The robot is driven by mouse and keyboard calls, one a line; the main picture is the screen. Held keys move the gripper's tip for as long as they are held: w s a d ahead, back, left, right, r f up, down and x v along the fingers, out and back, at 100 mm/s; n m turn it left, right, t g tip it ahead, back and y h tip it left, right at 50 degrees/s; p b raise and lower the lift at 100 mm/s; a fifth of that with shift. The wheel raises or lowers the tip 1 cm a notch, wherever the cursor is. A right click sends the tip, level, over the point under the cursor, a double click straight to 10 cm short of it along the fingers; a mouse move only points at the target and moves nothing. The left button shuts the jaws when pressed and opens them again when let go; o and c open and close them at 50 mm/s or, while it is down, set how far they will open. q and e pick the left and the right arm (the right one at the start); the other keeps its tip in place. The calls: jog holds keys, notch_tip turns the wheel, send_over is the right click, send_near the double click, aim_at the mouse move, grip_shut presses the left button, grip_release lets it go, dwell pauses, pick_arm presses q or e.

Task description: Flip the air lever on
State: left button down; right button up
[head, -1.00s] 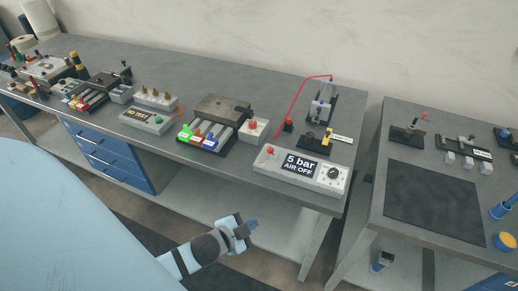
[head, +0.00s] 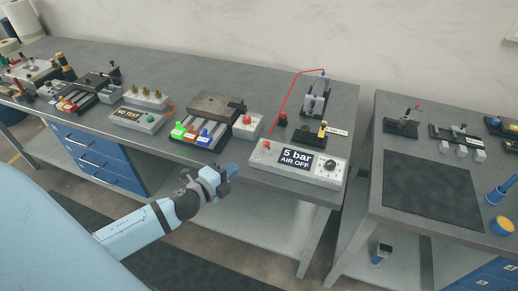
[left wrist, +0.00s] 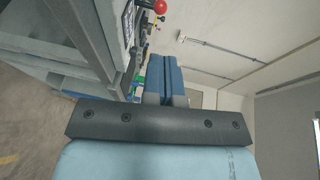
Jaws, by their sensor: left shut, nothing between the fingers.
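The grey air box (head: 253,167) stands at the front edge of the bench and its display (head: 295,160) reads "5 bar AIR OFF". The red-knobbed air lever (head: 266,145) is at the box's left end. A red ball knob, apparently this lever (left wrist: 160,7), shows at the top of the left wrist view. My left gripper (head: 231,171) is shut and empty, in front of the bench edge, left of and nearer than the air box. It does not touch the lever. Its blue fingers also show together in the left wrist view (left wrist: 165,78). My right gripper is out of view.
A clamp fixture (head: 214,106) with coloured handles stands left of the air box, with a red-button box (head: 247,124) beside it. Behind the air box are a black stand (head: 317,103) and a red hose (head: 295,95). A second table (head: 433,190) stands at right.

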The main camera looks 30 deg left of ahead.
pick_arm(q)
jog(key=w+d+f+p, duration=0.1)
jog(key=w+p, duration=0.1)
jog(key=w, duration=1)
jog(key=shift+w+d+f, duration=0.15)
jog(key=shift+w+f, duration=0.1)
